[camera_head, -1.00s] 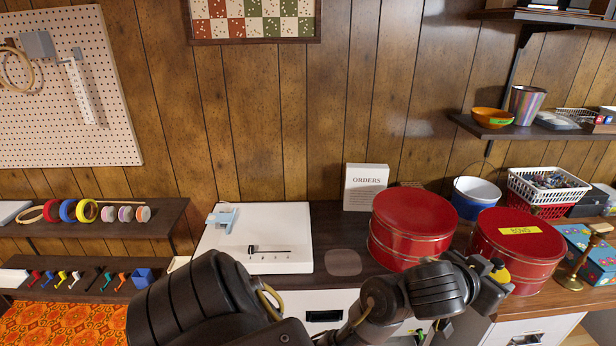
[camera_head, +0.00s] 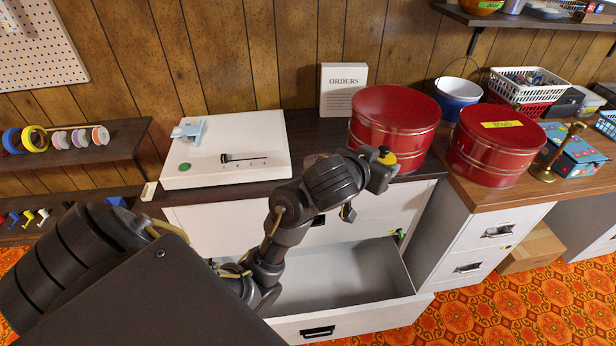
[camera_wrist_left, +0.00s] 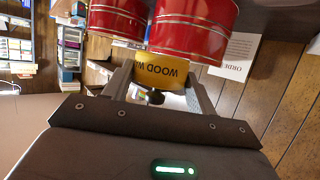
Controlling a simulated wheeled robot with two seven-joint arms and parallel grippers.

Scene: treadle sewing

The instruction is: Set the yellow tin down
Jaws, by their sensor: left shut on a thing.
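The yellow tin (camera_wrist_left: 150,66) is between the fingers of my left gripper (camera_wrist_left: 156,84) in the left wrist view, with part of a "WOOD" label showing. A dark knob shows on it. In the head view only a small yellow piece of the tin (camera_head: 388,158) shows past my left gripper (camera_head: 374,176), which hides the rest. The gripper is shut on the tin, in front of the left red tin (camera_head: 396,120) and near the dark countertop's front edge. My right gripper is out of view.
A second red tin (camera_head: 496,145) with a yellow label stands to the right. A white scale-like box (camera_head: 228,150) and an ORDERS sign (camera_head: 343,90) stand on the counter. Dark countertop (camera_head: 318,148) shows bare between box and left red tin. An open drawer (camera_head: 340,275) juts out below.

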